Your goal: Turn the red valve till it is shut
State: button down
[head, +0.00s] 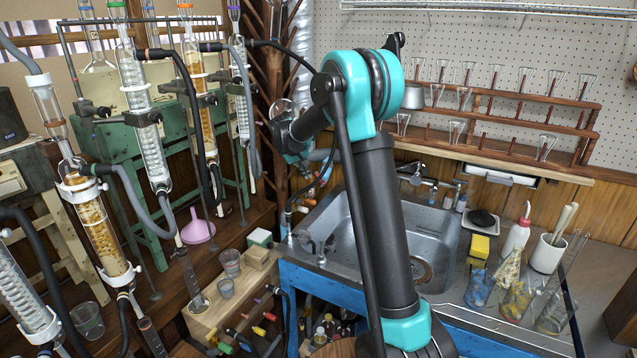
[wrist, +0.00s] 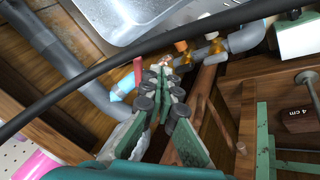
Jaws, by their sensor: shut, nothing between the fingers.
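In the wrist view a narrow red handle (wrist: 138,72), which looks like the red valve's lever, stands just left of my fingertips. My gripper (wrist: 161,72) is shut and empty, with its green and black fingers close together. The fingertips are beside the handle; I cannot tell whether they touch it. The valve body under the handle is mostly hidden by the fingers. In the head view, my arm bends down left of the sink and the fingertips are too small to make out.
Orange-handled fittings (wrist: 181,46) sit on a pipe beyond the fingers. A black hose (wrist: 105,75) crosses the wrist view close by. A metal sink (head: 425,235) stands right of the gripper's area. Glass condensers (head: 143,115) and hoses crowd the left.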

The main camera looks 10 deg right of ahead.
aim_at(321, 181)
jog(key=w+a+t+h, duration=0.1)
jog(key=w+a, duration=0.3)
jog(key=shift+m, duration=0.3)
jog(key=x, duration=1)
jog(key=shift+s+d, duration=0.1)
jog(key=shift+s, duration=0.1)
jog(key=d, duration=0.2)
jog(key=w+d, duration=0.1)
jog(key=shift+f, duration=0.35)
jog(key=shift+d, duration=0.6)
